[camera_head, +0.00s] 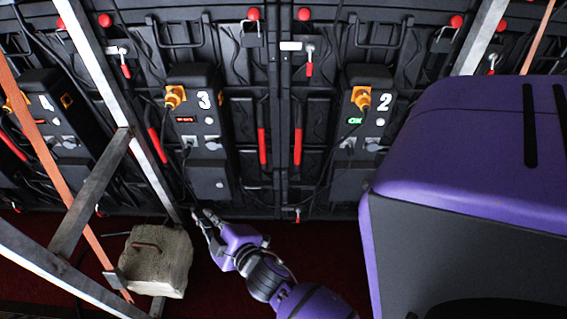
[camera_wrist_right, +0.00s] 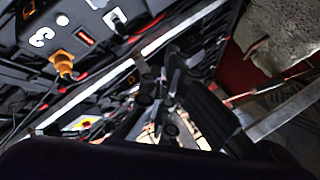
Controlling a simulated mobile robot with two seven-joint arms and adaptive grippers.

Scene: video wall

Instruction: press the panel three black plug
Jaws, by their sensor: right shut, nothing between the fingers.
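Panel three (camera_head: 203,100) is a black box marked "3" on the video wall, with an orange plug (camera_head: 174,97) and a small red-lit display (camera_head: 186,119). A black plug (camera_head: 187,145) with a dark cable sits low on its left side; how deep it is seated is too small to tell. My right gripper (camera_head: 203,215) is shut and empty, below panel three and apart from it. In the right wrist view its dark fingers (camera_wrist_right: 160,75) show in the middle, with panel three (camera_wrist_right: 42,37) and its orange plug (camera_wrist_right: 63,63) at upper left. My left gripper is not in view.
Panel two (camera_head: 384,105) shows a green "OK" display; panel four (camera_head: 45,103) is at left. Grey metal struts (camera_head: 140,175) and an orange strap cross the left side. A concrete block (camera_head: 160,260) stands left of my right gripper. Red floor lies below the wall.

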